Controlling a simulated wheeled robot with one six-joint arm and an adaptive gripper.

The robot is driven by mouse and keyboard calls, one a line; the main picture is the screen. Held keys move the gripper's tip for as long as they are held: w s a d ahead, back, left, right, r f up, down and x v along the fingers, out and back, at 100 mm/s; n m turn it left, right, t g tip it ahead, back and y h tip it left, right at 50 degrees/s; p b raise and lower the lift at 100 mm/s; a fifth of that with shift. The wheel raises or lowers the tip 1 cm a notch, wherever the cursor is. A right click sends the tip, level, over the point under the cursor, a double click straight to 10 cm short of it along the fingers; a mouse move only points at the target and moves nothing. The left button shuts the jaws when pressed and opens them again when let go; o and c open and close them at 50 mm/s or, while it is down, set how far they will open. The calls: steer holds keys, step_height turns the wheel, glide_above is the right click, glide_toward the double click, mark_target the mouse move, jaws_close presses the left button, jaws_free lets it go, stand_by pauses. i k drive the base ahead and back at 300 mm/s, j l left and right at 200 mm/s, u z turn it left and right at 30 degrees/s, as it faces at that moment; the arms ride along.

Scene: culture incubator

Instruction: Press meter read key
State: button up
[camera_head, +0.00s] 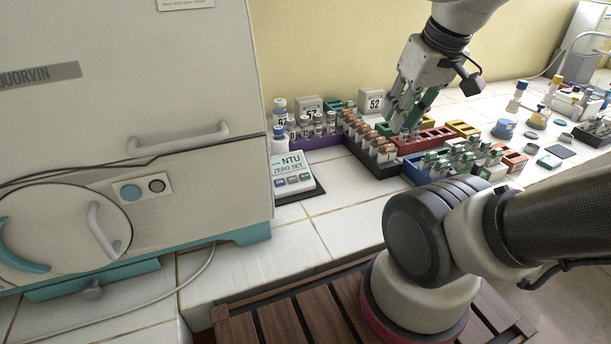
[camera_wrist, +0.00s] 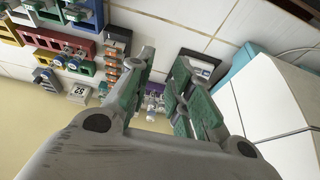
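The meter (camera_head: 290,160) is a small white unit on a dark base, beside the incubator, with "NTU" and "ZERO SET" on its face. It has a row of three small keys (camera_head: 292,181) along its front, a bluish one at left and a green one at right; their labels are too small to read. In the wrist view, part of the meter (camera_wrist: 201,66) shows beyond the right finger, partly hidden. My gripper (camera_head: 404,120) is over the vial racks, well right of the meter and apart from it. In the wrist view, its green-padded fingers (camera_wrist: 163,58) are apart with nothing between them.
The large incubator (camera_head: 130,100) stands close left of the meter. A purple rack (camera_head: 318,141) of vials stands behind it. Black, red (camera_head: 432,140) and blue racks with vials fill the counter to the right. The white tiles (camera_head: 345,185) in front are bare.

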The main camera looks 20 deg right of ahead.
mark_target(304, 176)
steer(key=k+l, duration=0.15)
steer(key=k, duration=0.85)
